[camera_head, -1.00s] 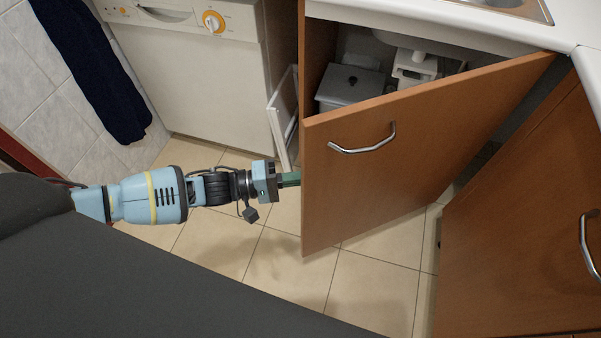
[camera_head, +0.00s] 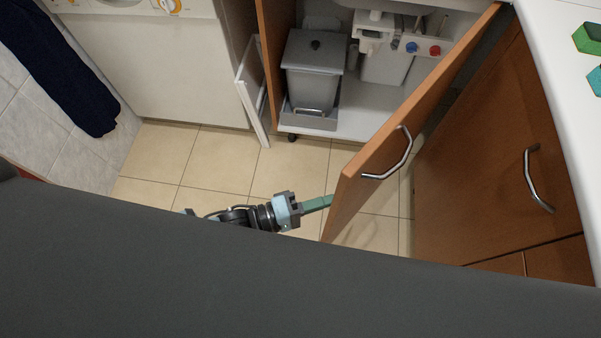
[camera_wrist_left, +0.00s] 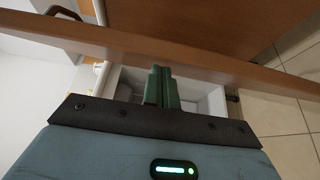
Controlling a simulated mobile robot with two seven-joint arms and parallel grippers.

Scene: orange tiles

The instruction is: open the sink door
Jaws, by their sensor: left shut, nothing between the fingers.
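The sink door (camera_head: 392,138) is a wooden cabinet door with a curved metal handle (camera_head: 393,163). It stands wide open, hinged on the right. My left gripper (camera_head: 328,201) is shut and empty, its green fingers at the door's free edge, near its lower part; contact with the door is hard to make out. In the left wrist view the shut fingers (camera_wrist_left: 161,88) reach up to the door's edge (camera_wrist_left: 160,52), which crosses the picture. My right gripper is not in view.
The open cabinet holds a grey bin (camera_head: 313,72) and a white container (camera_head: 384,66). A white appliance (camera_head: 150,65) stands at left, with a dark towel (camera_head: 62,65) beside it. A second wooden door (camera_head: 490,150) is at right. Tiled floor (camera_head: 215,160) is free in front.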

